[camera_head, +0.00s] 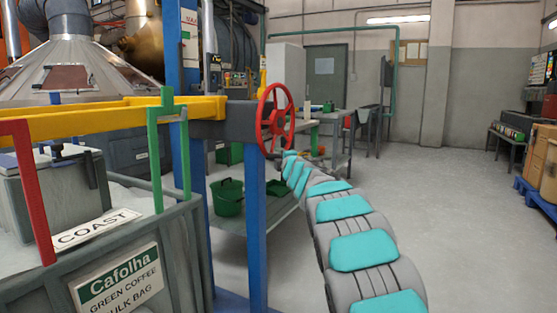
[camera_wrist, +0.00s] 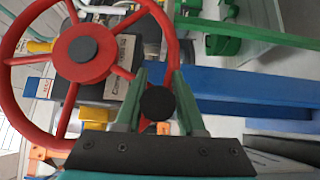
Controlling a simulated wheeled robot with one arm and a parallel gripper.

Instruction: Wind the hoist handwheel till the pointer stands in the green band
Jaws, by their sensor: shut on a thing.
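The red hoist handwheel (camera_head: 275,119) stands upright at the end of a dark beam in the head view. It fills the upper left of the wrist view, with its dark hub (camera_wrist: 82,50) in sight. My gripper (camera_wrist: 158,100) is at the wheel's lower right rim there, its green fingers on either side of a round black knob (camera_wrist: 157,103) and shut on it. In the head view my arm reaches the wheel's lower right edge. A red bracket (camera_head: 34,200) and a green bracket (camera_head: 152,150) straddle the yellow beam (camera_head: 110,113). I cannot make out which part is the pointer.
A blue post (camera_head: 252,230) stands below the wheel. A grey bin (camera_head: 105,250) marked Cafolha is at the front left. A green bucket (camera_head: 228,198) sits on a low shelf behind the post.

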